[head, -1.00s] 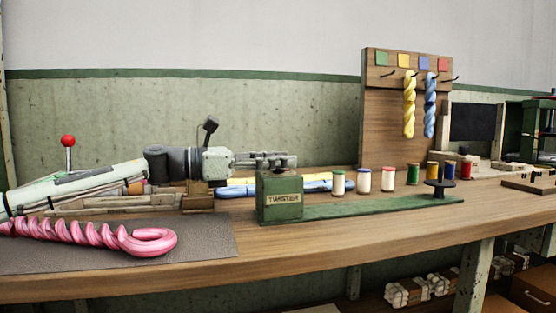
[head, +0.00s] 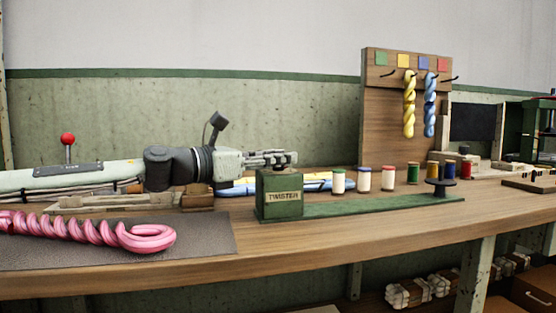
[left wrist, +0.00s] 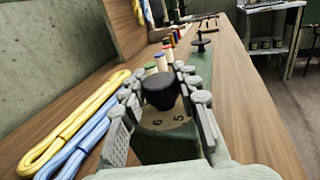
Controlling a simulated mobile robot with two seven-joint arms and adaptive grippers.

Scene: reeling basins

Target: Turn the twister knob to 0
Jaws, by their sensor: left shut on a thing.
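The green twister box (head: 280,196), with a "TWISTER" label, stands on the bench in the middle of the head view. Its black knob (left wrist: 158,92) shows in the left wrist view on a pale dial (left wrist: 165,119). Two dial numbers, which look like 6 and 5, show on the side nearest the wrist; a pointer mark cannot be made out. My left gripper (head: 288,158) is level over the box, and in the left wrist view its fingers (left wrist: 160,98) lie on both sides of the knob, shut on it. My right gripper is out of view.
A green base (head: 385,206) runs right from the box to a black spool (head: 440,187). Several thread spools (head: 364,179) stand behind it. Yellow and blue skeins (left wrist: 75,125) lie beside the box. A pink skein (head: 148,238) lies on a grey mat (head: 210,245) at front left.

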